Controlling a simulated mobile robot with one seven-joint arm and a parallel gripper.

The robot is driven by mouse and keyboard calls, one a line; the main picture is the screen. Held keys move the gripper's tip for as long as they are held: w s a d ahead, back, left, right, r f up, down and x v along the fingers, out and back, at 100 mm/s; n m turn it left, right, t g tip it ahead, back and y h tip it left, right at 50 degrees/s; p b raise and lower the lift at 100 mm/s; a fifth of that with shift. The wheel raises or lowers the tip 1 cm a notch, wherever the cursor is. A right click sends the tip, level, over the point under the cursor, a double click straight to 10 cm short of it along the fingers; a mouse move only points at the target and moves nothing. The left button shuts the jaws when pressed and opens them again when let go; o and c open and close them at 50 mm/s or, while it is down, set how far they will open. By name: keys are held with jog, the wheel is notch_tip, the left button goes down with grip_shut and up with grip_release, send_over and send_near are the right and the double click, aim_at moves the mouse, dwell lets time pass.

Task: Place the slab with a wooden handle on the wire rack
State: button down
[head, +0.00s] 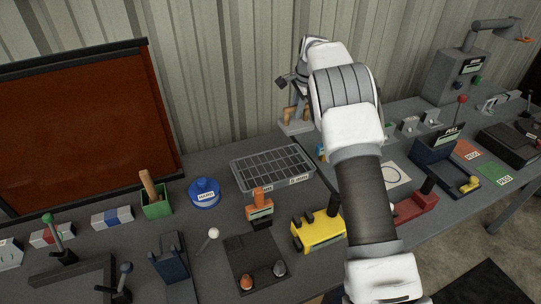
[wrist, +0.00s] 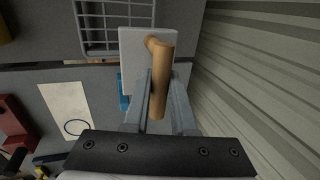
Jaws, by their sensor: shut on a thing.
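The slab, a pale grey plate (wrist: 133,56) with a wooden handle (wrist: 161,80), is in my gripper (wrist: 160,112). The fingers are shut on the handle from both sides. In the head view the slab (head: 296,128) and its handle show below my gripper, partly hidden by my arm. The wire rack (head: 262,178) is a grey mesh tray on the table. It shows at the top left of the wrist view (wrist: 90,42), where the slab covers part of its near right corner. In the head view the slab appears behind the rack's right end; its height above the table is unclear.
A blue round container (head: 204,194) and a green box (head: 155,206) with a wooden stick stand left of the rack. An orange block (head: 260,206) stands in front of it, near a yellow fixture (head: 318,232). The corrugated wall (head: 215,75) is close behind.

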jog(key=shift+s+a+f+p, duration=0.25)
jog(key=shift+s+a+f, duration=1)
jog(key=shift+f, duration=0.45)
jog(key=shift+s+a+f+p, duration=0.25)
jog(key=shift+s+a+f, duration=1)
jog(key=shift+f, duration=0.4)
jog(key=shift+s+a+f+p, duration=0.25)
jog(key=shift+s+a+f, duration=0.85)
jog(key=shift+a+f, duration=0.45)
jog(key=shift+d+f, duration=0.15)
jog(key=shift+f, duration=0.1)
jog(key=shift+f, duration=0.15)
jog(key=c, duration=0.7)
grip_release()
jog(key=shift+c, duration=0.2)
